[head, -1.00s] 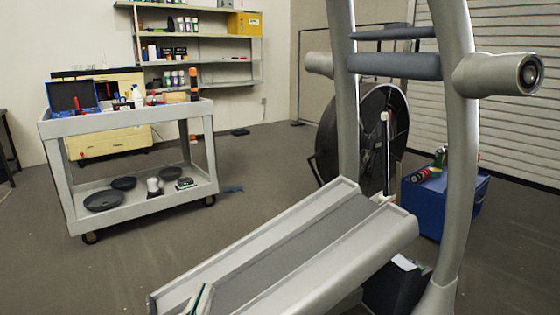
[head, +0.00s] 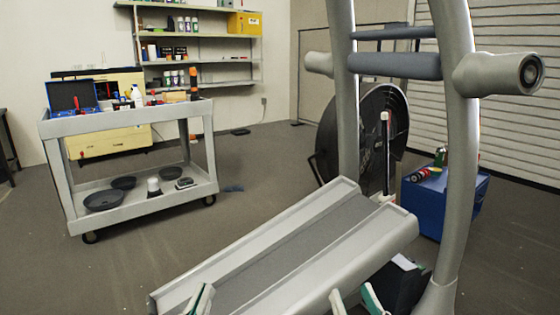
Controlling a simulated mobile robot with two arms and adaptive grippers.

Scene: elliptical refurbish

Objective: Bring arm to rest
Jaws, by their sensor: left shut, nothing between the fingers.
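My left gripper (head: 201,299) shows only its tips, white and green, at the bottom edge. It is shut and empty, over the left side rail of the grey exercise machine (head: 290,240). My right gripper (head: 355,300) shows two separate green and white fingertips at the bottom edge, to the right of the machine's ramp. It looks open, with nothing visible between the tips. The rest of both grippers and both arms is below the picture.
The machine's uprights (head: 455,180) and handle (head: 505,74) stand close on the right. A blue box (head: 460,210) is behind them. A grey cart (head: 135,115) with tools and weight plates stands at the left. Floor between cart and ramp is clear.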

